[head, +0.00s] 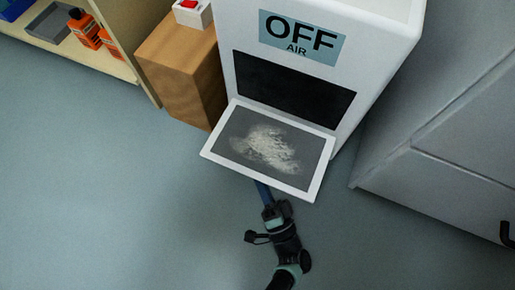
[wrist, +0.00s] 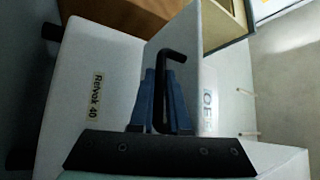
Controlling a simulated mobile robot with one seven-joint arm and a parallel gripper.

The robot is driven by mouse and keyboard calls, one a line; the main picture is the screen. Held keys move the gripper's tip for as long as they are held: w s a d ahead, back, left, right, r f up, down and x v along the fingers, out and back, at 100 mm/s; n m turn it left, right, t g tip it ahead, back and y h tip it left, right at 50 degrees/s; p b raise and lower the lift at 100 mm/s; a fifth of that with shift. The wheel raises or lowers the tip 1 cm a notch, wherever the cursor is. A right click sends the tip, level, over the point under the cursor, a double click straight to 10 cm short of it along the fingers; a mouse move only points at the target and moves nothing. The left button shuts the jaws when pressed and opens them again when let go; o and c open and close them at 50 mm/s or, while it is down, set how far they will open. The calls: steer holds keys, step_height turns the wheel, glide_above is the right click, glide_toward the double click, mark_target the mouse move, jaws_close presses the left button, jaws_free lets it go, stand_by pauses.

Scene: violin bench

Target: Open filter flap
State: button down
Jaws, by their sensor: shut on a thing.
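The filter flap (head: 290,178) is swung out and down from the front of a white machine (head: 225,40), below a dark opening (head: 290,88). Its white frame holds a grey filter mat with a pale heap of dust on it. My gripper (wrist: 164,95) is shut, its blue fingers on either side of a black hooked handle (wrist: 172,53) in the wrist view. In the head view my gripper (head: 262,188) reaches up under the flap's near edge. The fingertips and handle are hidden there by the flap.
A wooden block (head: 185,70) stands left of the machine, with a red-buttoned switch box (head: 193,12) on it. A shelf (head: 95,55) with orange bottles is at upper left. A grey cabinet (head: 440,120) stands right. The floor at left and front is clear.

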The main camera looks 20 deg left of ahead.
steer(key=shift+w+r, duration=0.1)
steer(key=c, duration=0.9)
jaws_free()
steer(key=shift+v, duration=3.8)
steer(key=shift+a, duration=0.1)
